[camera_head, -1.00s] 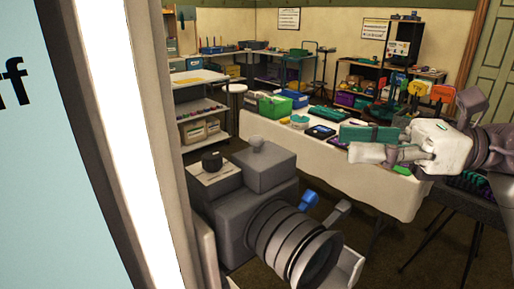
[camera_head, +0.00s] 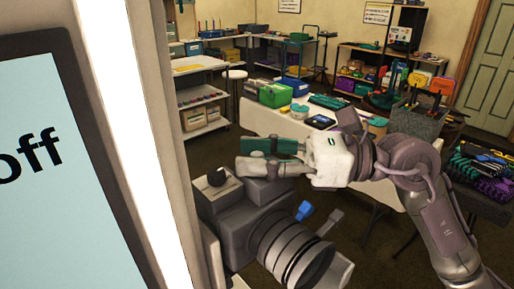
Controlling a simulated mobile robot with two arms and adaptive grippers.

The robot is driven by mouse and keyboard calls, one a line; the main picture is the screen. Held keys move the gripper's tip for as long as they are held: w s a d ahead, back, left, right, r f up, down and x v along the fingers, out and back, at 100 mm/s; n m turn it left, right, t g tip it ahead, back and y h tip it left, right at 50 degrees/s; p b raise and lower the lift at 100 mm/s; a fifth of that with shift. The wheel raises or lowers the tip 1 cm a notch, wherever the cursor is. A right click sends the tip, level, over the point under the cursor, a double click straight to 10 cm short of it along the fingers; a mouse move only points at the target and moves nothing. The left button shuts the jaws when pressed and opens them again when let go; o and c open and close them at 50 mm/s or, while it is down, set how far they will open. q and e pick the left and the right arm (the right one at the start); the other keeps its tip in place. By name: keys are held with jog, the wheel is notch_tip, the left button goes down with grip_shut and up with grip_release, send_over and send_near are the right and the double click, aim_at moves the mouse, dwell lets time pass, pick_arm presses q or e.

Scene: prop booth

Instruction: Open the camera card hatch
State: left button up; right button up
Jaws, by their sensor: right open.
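The large grey camera (camera_head: 232,217) stands in the lower middle, with its ribbed lens (camera_head: 285,248) pointing to the lower right. A dark knob (camera_head: 216,177) sits on a pale plate on its top left. I cannot make out the card hatch. My right gripper (camera_head: 243,157) is open and empty, its fingers pointing left. In the picture it overlaps the camera's top; I cannot tell whether it touches. My left gripper is not in view.
A blue lever (camera_head: 304,210) and a grey lever (camera_head: 331,222) stick out beside the lens. A panel reading "off" (camera_head: 45,185) and a bright upright strip (camera_head: 125,120) fill the left. A white-covered table (camera_head: 262,119) with boxes stands behind.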

grip_shut()
dwell(0.4)
jog(key=shift+w+d+m+y+b, duration=0.3)
jog(key=shift+m+y+b, duration=0.3)
jog(key=shift+b, duration=0.45)
jog(key=shift+w+d+r+m+t+y+b, duration=0.2)
jog(key=shift+d+m+t+y+b, duration=0.15)
jog(key=shift+m+b, duration=0.25)
jog(key=shift+w+d+r+m+t+y+b, duration=0.15)
jog(key=shift+d+m+t+y+b, duration=0.1)
jog(key=shift+m+y, duration=0.2)
jog(key=shift+w+d+r+m+t+y+b, duration=0.1)
jog(key=shift+d+r+m+t+y+b, duration=0.15)
jog(key=shift+m, duration=0.3)
jog(key=shift+w+d+m+t+y, duration=0.3)
jog(key=shift+m+t+y, duration=0.15)
jog(key=shift+m+t, duration=0.45)
jog(key=shift+r, duration=0.1)
